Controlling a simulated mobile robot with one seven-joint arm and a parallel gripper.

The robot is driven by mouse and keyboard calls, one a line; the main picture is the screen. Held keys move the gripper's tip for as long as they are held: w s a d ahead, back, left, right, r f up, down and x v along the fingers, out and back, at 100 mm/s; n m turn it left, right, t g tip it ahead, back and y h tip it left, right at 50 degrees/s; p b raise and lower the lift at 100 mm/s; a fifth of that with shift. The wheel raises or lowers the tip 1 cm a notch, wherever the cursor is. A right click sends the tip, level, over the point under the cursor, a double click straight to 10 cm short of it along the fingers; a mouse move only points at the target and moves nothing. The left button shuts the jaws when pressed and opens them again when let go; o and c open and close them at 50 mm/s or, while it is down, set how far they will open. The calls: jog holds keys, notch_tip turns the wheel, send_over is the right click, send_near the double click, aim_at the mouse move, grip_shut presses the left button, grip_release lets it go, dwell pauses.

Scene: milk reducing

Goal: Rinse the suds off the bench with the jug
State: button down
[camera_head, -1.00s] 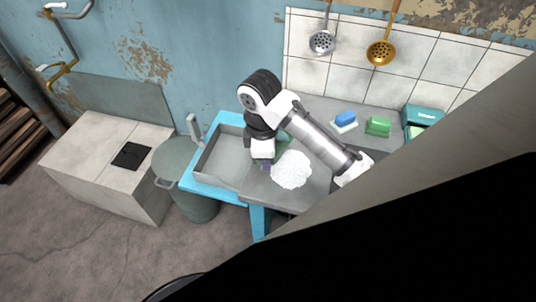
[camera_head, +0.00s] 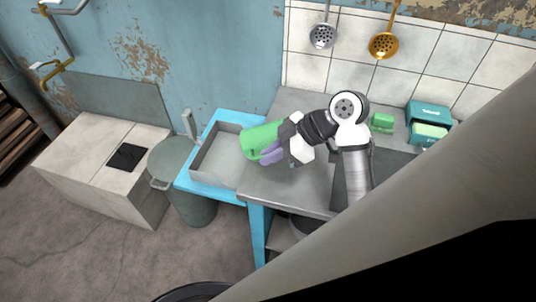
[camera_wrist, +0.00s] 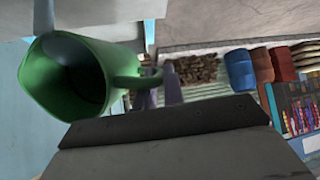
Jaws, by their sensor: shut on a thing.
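The green jug (camera_head: 259,138) is tilted on its side above the left end of the grey bench (camera_head: 285,191), next to the sink. My gripper (camera_head: 268,153) has purple fingers and is shut on the jug's handle side. In the wrist view the jug (camera_wrist: 52,82) shows its open mouth and dark inside, with the handle (camera_wrist: 139,81) by the gripper fingers (camera_wrist: 168,84). No white suds show on the visible bench top; my arm and the jug hide part of it.
A grey sink basin (camera_head: 210,178) in a blue frame adjoins the bench on the left. A green block (camera_head: 382,122) and a teal box (camera_head: 428,113) stand at the back right. Two skimmers (camera_head: 323,36) hang on the tiles. A lidded bin (camera_head: 177,162) stands left.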

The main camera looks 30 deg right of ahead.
jog(key=t+y+b, duration=0.1)
jog(key=s+d+f+t+y+b, duration=0.1)
jog(key=y, duration=0.1)
jog(key=d+t+y+b, duration=0.1)
jog(key=shift+s+d+f+t+y, duration=0.2)
jog(key=shift+s+t+y, duration=0.1)
jog(key=shift+s+y, duration=0.1)
dwell(0.9)
